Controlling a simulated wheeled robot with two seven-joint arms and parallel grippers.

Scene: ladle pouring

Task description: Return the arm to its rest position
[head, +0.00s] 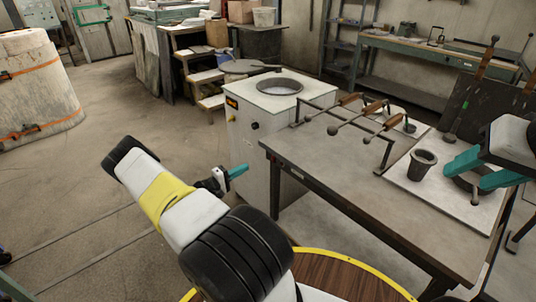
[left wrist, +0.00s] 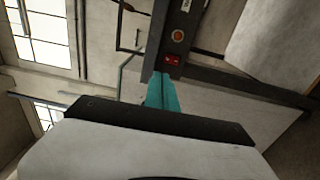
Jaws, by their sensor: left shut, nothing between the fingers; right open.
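My left arm reaches in from the bottom of the head view, and my left gripper (head: 237,171) is shut and empty in the air in front of the white furnace (head: 246,137). In the left wrist view the teal fingers of my left gripper (left wrist: 162,93) lie together with nothing between them. A red switch and an orange button on a dark panel show just beyond them. My right gripper (head: 468,172) is open at the right edge of the head view, above a pale board (head: 440,190) on the table. A dark round thing partly shows behind its fingers.
The metal table (head: 345,165) stands right of the furnace. It carries a rack (head: 388,152) with wooden-handled ladles (head: 350,120) and a dark crucible (head: 422,163) near my right gripper. A wrapped drum (head: 38,90) stands at far left. The floor (head: 110,200) between is clear.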

